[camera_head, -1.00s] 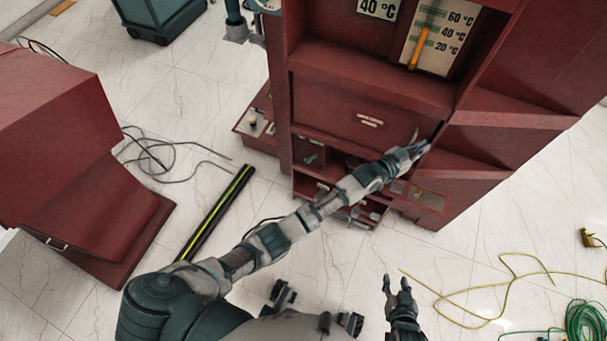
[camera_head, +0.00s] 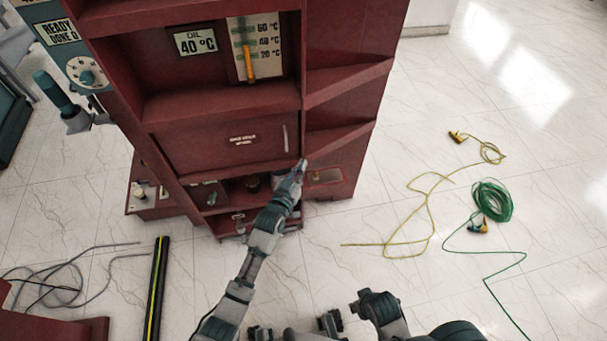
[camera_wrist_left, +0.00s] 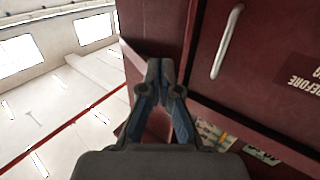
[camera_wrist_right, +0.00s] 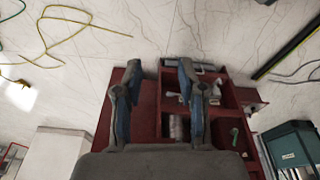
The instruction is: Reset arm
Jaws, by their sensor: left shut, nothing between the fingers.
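My left arm reaches forward to the red transformer cabinet (camera_head: 215,145). Its gripper (camera_head: 298,170) is at the lower right of the cabinet's front panel, below the pale vertical handle (camera_head: 285,138). In the left wrist view the left gripper (camera_wrist_left: 160,68) is shut and empty, with its fingertips together in front of the red cabinet side. The handle (camera_wrist_left: 228,42) shows beyond and to the right, apart from the fingers. In the right wrist view my right gripper (camera_wrist_right: 160,72) is open and empty, with red compartments of the cabinet (camera_wrist_right: 233,97) beyond it. Its fingers are not clear in the head view.
A yellow cable (camera_head: 430,215) and a coiled green cable (camera_head: 493,200) lie on the floor at right. A black and yellow bar (camera_head: 156,290) and grey cables (camera_head: 60,280) lie at left. Open shelves (camera_head: 225,195) sit low in the cabinet.

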